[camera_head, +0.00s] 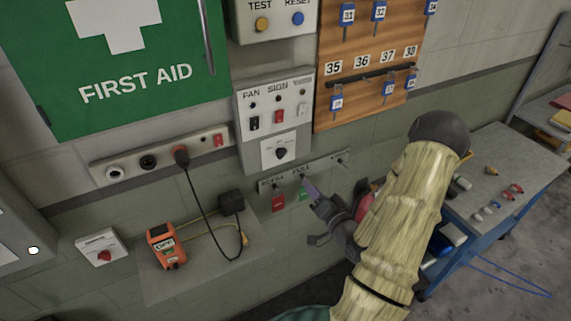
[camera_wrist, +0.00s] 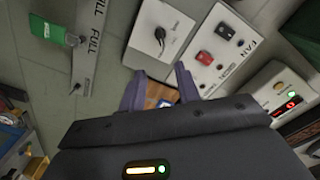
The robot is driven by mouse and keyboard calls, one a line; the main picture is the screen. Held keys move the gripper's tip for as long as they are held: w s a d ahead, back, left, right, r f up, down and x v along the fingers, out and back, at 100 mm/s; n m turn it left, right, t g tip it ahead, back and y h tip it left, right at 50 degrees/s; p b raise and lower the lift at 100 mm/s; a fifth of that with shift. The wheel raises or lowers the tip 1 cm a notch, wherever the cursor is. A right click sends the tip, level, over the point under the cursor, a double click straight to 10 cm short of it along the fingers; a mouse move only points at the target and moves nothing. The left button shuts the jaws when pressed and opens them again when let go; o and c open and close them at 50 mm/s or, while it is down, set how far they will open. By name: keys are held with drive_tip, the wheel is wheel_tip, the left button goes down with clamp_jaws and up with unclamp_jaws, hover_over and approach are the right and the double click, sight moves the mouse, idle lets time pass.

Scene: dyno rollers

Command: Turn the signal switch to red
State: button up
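A pale switch panel (camera_head: 292,97) on the wall has a FAN label and a signal label. A dark rocker (camera_head: 253,123) sits under FAN and a red rocker (camera_head: 279,116) under the signal label. Just below, a white plate (camera_head: 268,147) carries a black rotary knob (camera_head: 281,153); its marking is too small to read. In the wrist view the knob (camera_wrist: 160,33) and red rocker (camera_wrist: 205,57) show beyond the fingers. My gripper (camera_head: 314,193) is below and right of the knob, apart from it. Its fingers (camera_wrist: 158,88) are spread and empty.
A numbered key board (camera_head: 365,60) hangs above right. A red-knobbed box (camera_head: 101,250) and an orange device (camera_head: 165,245) are at left; a blue bench (camera_head: 500,185) is right.

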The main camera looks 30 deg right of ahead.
sight(283, 156)
drive_tip(key=shift+w+a+f+b, duration=0.15)
drive_tip(key=shift+w+b, duration=0.5)
drive_tip(key=shift+b, duration=1.4)
drive_tip(key=shift+w+b, duration=0.15)
drive_tip(key=shift+b, duration=0.65)
drive_tip(key=w+p, duration=0.1)
drive_tip(key=w, duration=0.3)
drive_tip(key=w+p, duration=0.1)
drive_tip(key=w, duration=0.4)
drive_tip(key=w+p, duration=0.1)
drive_tip(key=w, duration=0.4)
drive_tip(key=shift+a+r+p, duration=0.25)
drive_tip(key=shift+a+p, duration=0.05)
drive_tip(key=shift+w+f, duration=0.1)
drive_tip(key=shift+w, duration=0.2)
clamp_jaws()
